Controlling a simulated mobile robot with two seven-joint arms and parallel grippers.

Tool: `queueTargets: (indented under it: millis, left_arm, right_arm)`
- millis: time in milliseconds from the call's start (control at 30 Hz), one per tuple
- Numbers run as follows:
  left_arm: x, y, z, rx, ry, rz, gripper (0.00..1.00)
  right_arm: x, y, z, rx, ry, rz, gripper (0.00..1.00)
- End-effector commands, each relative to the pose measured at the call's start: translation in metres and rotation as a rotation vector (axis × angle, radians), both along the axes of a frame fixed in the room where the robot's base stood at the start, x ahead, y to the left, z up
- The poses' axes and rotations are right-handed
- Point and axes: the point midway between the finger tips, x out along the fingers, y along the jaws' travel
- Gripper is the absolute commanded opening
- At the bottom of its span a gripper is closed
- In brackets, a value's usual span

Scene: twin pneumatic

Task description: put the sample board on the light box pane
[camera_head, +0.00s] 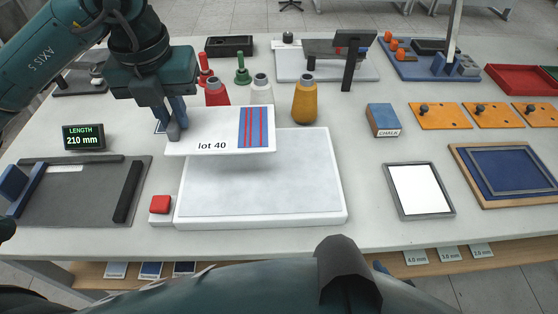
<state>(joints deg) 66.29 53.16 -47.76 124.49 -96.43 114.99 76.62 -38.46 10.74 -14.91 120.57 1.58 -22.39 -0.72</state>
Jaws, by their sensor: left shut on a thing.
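The sample board (221,124) is a white plate printed "lot 40" with a blue and red striped swatch at its right end. My left gripper (177,125) is shut on its left part, and the board is raised over the back of the light box. The light box (339,217) is a low white slab, and its pale grey pane (260,185) lies bare in front of the board. The board hides the pane's back left part and casts a shadow on it. My right gripper is not in view.
A red button (160,204) stands by the box's front left corner. Red, white and yellow thread cones (305,100) stand behind it. A chalk box (383,120) and a grey-framed white panel (418,190) are to the right. A dark grey board (85,195) lies left.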

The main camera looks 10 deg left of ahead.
Motion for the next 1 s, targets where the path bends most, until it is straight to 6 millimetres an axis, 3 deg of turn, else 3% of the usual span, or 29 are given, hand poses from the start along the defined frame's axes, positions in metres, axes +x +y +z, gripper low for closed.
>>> queueTargets:
  millis: [267, 533, 1000]
  left_arm:
    - [-0.001, 0.0, -0.003, 0.001, 0.001, 0.0, 0.0]
    - [-0.002, 0.0, -0.049, 0.003, 0.004, 0.0, 0.0]
    - [-0.002, 0.0, -0.098, 0.002, 0.001, 0.0, 0.0]
  right_arm:
    - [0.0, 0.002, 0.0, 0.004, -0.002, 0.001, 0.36]
    - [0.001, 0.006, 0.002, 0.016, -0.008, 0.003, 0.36]
    - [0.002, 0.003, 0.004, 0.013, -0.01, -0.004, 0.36]
